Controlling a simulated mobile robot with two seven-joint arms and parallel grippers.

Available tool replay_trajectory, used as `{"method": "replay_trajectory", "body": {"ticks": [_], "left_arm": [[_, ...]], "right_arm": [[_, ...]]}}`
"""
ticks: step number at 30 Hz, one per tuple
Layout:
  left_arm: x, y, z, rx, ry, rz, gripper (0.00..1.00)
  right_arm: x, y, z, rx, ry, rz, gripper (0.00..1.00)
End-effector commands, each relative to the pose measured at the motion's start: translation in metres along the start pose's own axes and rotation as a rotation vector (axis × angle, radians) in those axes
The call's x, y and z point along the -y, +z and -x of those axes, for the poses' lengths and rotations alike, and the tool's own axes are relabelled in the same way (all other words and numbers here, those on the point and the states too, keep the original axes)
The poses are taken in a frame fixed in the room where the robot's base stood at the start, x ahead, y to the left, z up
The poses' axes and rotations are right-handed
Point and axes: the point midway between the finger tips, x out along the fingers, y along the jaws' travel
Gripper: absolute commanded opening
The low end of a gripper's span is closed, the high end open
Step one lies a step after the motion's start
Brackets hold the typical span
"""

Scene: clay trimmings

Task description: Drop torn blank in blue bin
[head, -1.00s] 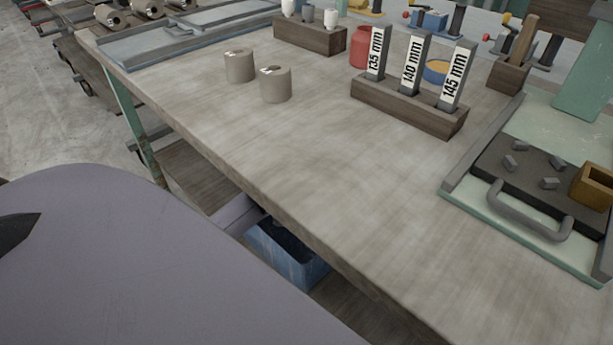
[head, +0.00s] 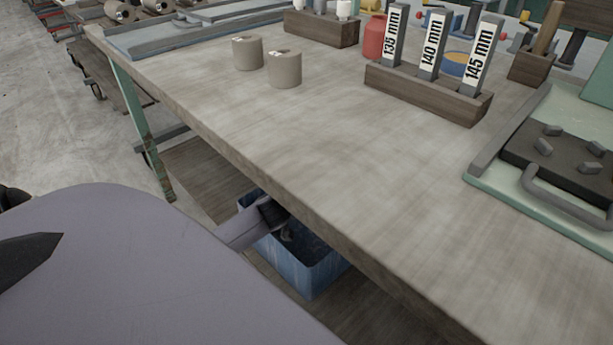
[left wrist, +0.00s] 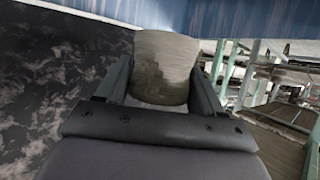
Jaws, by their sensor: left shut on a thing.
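The torn blank (left wrist: 165,67), a grey-brown clay cylinder with a ragged, darker patch on its side, sits between the two fingers of my left gripper (left wrist: 160,85) in the left wrist view. The fingers are shut on it. In the head view my left gripper (head: 274,216) is at the opening of the blue bin (head: 318,277), below the table's front edge. The blank cannot be made out clearly there. A blue surface also spans the top of the left wrist view.
The bin stands on a low wooden shelf (head: 203,170) under the worktable (head: 330,150), whose edge overhangs it closely. On the table stand two clay blanks (head: 247,53) (head: 284,70), a wooden gauge rack (head: 425,94) and a green fixture (head: 485,168). The table's middle is clear.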

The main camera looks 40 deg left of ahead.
Motion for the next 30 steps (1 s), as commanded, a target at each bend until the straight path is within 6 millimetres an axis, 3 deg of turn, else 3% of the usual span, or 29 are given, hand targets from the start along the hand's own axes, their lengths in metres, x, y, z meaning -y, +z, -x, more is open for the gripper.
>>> {"method": "replay_trajectory", "body": {"ticks": [6,7,9,20,26,30], "left_arm": [[0.000,-0.002,0.000,-0.003,0.001,0.000,0.28],[0.000,-0.002,0.000,-0.003,0.001,0.000,0.77],[0.000,-0.002,0.000,-0.003,0.001,0.000,0.97],[0.000,0.000,0.004,0.002,0.001,0.000,0.97],[-0.001,-0.002,0.029,0.001,0.002,0.001,0.97],[0.000,-0.002,0.049,0.001,0.001,0.002,0.97]], "right_arm": [[0.000,-0.001,0.000,-0.001,-0.001,0.001,0.43],[0.000,-0.001,0.000,-0.001,-0.001,0.001,0.43],[0.000,-0.001,0.000,-0.001,-0.001,0.001,0.43],[0.000,-0.003,0.001,-0.001,0.000,0.001,0.43],[-0.003,-0.007,0.005,0.006,0.008,-0.006,0.43],[-0.011,0.000,0.005,0.029,0.024,-0.013,0.43]]}}
